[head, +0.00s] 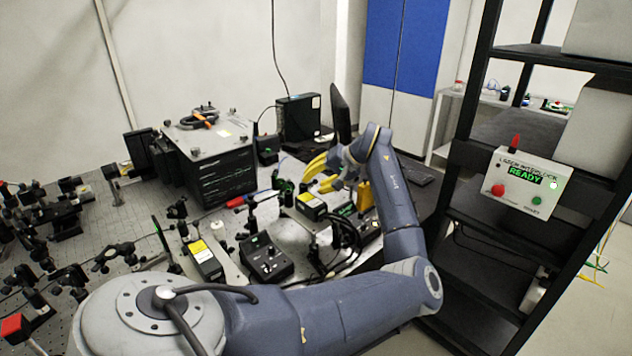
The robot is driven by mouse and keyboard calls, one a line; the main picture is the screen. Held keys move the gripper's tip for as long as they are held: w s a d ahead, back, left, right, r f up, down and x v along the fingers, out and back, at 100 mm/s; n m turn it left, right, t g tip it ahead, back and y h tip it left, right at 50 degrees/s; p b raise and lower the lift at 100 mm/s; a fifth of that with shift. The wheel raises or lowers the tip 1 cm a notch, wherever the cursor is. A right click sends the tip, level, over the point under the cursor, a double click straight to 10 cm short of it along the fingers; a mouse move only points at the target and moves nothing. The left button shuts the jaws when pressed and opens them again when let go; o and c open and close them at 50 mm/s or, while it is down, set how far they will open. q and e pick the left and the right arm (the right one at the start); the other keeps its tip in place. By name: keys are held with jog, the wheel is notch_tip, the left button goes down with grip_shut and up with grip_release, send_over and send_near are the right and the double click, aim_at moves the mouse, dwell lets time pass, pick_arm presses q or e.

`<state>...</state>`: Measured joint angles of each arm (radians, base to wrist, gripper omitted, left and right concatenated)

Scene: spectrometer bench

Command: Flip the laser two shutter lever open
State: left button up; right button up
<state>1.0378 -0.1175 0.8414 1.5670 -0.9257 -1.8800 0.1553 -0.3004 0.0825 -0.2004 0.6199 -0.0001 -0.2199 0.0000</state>
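Two black laser boxes with yellow labels stand on the bench: one laser box (205,262) at the left of the control box, the other laser box (311,206) near the middle. I cannot read which is laser two, and the shutter lever is too small to make out. My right gripper is not in view.
A black control box (267,259) with knobs sits between the lasers, with black cables to its right. A large black instrument (219,174) stands behind. Optics mounts crowd the left of the perforated bench. An interlock box (523,182) reading READY hangs on the right rack.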

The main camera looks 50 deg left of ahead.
pick_arm(q)
jog(key=shift+o, duration=0.4)
grip_shut()
jog(key=shift+w+f+m+g, duration=0.3)
jog(key=shift+m+g, duration=0.1)
jog(key=shift+g, duration=0.5)
